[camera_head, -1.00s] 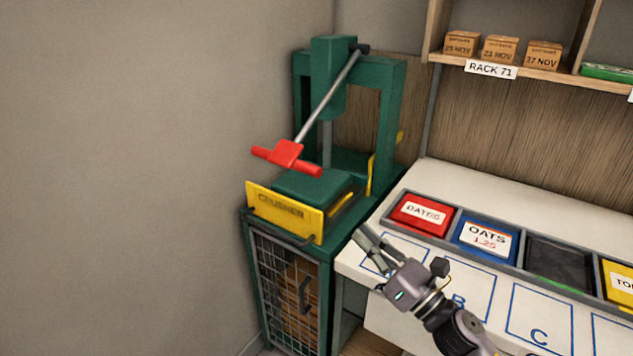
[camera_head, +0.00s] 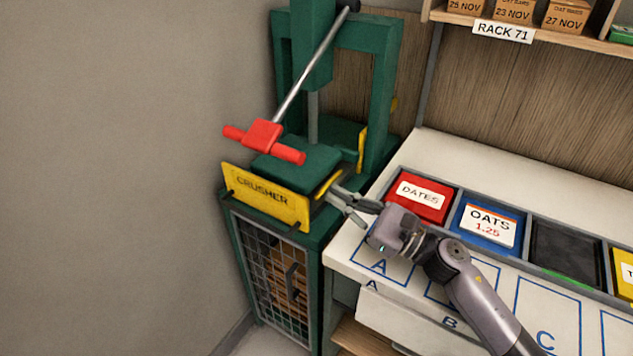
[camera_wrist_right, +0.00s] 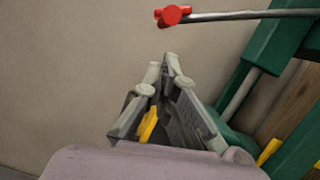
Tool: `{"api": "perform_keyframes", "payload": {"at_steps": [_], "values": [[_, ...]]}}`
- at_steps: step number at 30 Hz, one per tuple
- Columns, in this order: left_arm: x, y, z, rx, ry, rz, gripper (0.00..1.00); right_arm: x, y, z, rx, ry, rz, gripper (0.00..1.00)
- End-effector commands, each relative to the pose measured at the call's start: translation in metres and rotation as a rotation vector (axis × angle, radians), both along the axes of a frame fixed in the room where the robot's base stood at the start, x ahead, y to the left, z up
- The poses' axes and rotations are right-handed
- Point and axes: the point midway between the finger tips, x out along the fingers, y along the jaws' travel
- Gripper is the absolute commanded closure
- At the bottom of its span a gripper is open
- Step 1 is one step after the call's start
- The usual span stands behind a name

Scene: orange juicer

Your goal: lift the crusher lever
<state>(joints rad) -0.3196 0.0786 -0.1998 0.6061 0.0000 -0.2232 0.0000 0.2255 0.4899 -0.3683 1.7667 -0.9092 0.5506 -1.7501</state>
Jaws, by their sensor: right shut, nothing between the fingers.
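The green crusher (camera_head: 378,95) stands in the corner with a yellow front plate lettered CRUSHER (camera_head: 266,198). Its lever is a grey rod (camera_head: 318,62) that slopes down to a red T-shaped handle (camera_head: 264,136), which hangs over the green press block. The red handle also shows at the top of the right wrist view (camera_wrist_right: 172,16). My right gripper (camera_head: 336,196) is shut and empty beside the front right of the crusher, lower than the handle and apart from it. In the right wrist view its fingertips (camera_wrist_right: 167,68) meet below the handle. My left gripper is not in view.
A white counter (camera_head: 470,160) at the right holds a tray with a red DATES bin (camera_head: 420,197), a blue OATS bin (camera_head: 488,226) and a dark bin (camera_head: 566,255). A mesh-door cabinet (camera_head: 270,275) is under the crusher. Space left of the handle is open up to the wall.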

Motion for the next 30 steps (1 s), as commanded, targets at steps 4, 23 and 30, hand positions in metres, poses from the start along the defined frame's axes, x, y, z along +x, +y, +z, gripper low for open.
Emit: {"api": "perform_keyframes", "payload": {"at_steps": [4,23,30], "values": [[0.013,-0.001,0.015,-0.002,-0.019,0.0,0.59,0.013,0.02,0.012,0.004,-0.001,0.001,1.0],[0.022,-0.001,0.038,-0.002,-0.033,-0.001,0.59,0.049,0.075,0.023,0.0,0.0,-0.001,1.0],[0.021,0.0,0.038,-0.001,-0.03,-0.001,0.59,0.049,0.075,0.023,0.001,0.001,-0.001,1.0]]}}
